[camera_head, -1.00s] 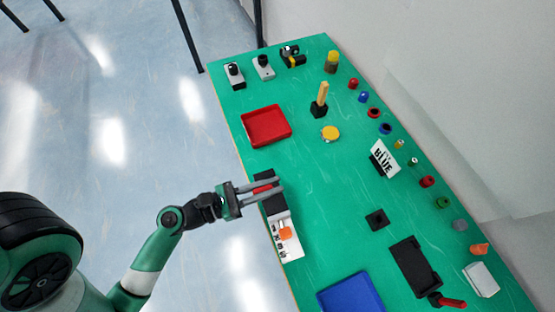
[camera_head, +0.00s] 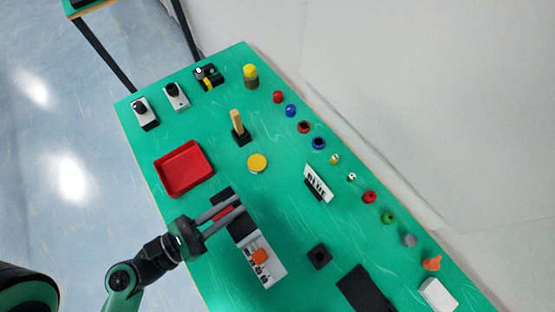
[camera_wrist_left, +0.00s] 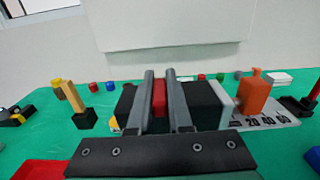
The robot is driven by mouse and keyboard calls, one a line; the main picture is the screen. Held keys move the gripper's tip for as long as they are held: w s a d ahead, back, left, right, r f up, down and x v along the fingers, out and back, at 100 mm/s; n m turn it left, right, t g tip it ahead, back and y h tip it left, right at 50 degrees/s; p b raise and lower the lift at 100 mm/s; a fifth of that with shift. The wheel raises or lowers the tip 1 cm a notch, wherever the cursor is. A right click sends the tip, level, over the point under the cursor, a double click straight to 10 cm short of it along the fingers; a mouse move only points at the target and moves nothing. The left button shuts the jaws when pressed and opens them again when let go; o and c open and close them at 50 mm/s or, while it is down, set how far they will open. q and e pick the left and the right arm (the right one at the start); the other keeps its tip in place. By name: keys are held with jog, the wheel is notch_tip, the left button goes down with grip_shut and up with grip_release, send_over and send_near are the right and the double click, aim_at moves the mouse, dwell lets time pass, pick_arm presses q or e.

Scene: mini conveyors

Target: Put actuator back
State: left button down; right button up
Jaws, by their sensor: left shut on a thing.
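My left gripper (camera_head: 241,205) reaches in from the left over a black block (camera_head: 243,230) at the near edge of the green table. Its two grey fingers are shut on a small red part (camera_head: 222,213) at the block, which also shows between the fingers in the left wrist view (camera_wrist_left: 159,95). I cannot tell if the red part is lifted off the block. Beside the block is a white panel (camera_head: 270,273) with numbers and an orange knob (camera_head: 259,256). Nothing in view is marked as the actuator. My right gripper is out of view.
A red tray (camera_head: 160,168) lies behind the gripper, with a yellow disc (camera_head: 257,162) and a wooden peg (camera_head: 237,122) on a black base. A "BLUE" sign (camera_head: 318,183) stands farther right. Small coloured parts line the far edge.

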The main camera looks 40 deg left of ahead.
pick_arm(q)
jog(key=w+a+f+b, duration=0.1)
jog(key=w+f+b, duration=0.1)
jog(key=w+f, duration=0.2)
jog(key=w+a+f+b, duration=0.2)
jog(key=w+f+b, duration=0.1)
jog(key=w+f, duration=0.1)
jog(key=w+a+f+b, duration=0.2)
jog(key=w+f+b, duration=0.1)
jog(key=w+f, duration=0.2)
jog(key=shift+w+a, duration=0.2)
jog(key=shift+r, duration=0.15)
jog(key=shift+f, duration=0.2)
jog(key=c, duration=0.8)
grip_release()
jog(key=shift+c, duration=0.2)
